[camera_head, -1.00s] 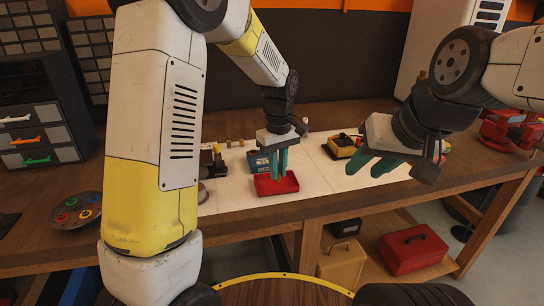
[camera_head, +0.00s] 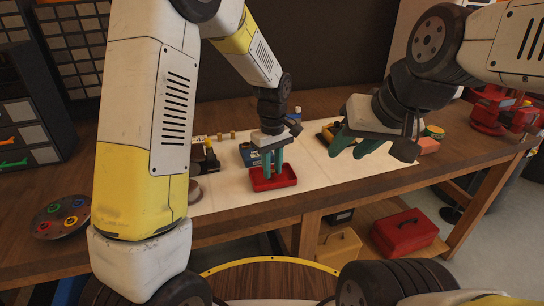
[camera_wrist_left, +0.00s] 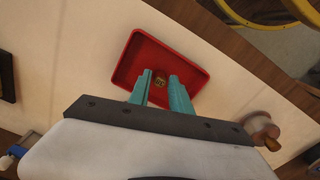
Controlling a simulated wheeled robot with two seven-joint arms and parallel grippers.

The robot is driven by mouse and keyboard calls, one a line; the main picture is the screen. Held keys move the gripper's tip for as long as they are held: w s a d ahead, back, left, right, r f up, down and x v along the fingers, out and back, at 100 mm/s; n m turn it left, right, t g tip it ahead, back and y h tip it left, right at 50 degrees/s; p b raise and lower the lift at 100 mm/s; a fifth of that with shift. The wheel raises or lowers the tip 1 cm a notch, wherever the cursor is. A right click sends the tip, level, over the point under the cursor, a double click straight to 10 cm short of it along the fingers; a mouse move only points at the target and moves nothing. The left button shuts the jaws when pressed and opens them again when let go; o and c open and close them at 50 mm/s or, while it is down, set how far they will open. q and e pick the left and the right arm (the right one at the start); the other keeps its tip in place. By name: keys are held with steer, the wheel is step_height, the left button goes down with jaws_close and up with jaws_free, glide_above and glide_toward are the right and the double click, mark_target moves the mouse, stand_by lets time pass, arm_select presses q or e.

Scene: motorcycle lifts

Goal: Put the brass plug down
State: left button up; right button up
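In the head view my left gripper (camera_head: 272,176) points down into the red tray (camera_head: 289,180) on the bench, and the plug is hidden there. My right gripper (camera_head: 352,150) hangs above the right part of the white mat, its teal fingers spread and nothing seen between them.
Small brass pieces (camera_head: 232,134) stand behind on the white mat (camera_head: 225,185). A dark blue box (camera_head: 249,155) stands just behind the tray. A round dish with coloured rings (camera_head: 66,214) is at left, a red vise (camera_head: 497,112) at right.

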mark_target(273, 171)
arm_select(q)
steer(key=shift+o, duration=0.7)
step_height(273, 171, up, 12)
steer(key=s+a+r+m+t+h, duration=0.2)
steer(key=s+a+r+m+t, duration=0.15)
steer(key=s+a+r, duration=0.5)
steer(key=s+a+f+m+t, duration=0.1)
steer(key=s+a+m, duration=0.3)
steer(key=s, duration=0.7)
steer(key=shift+a+t, duration=0.85)
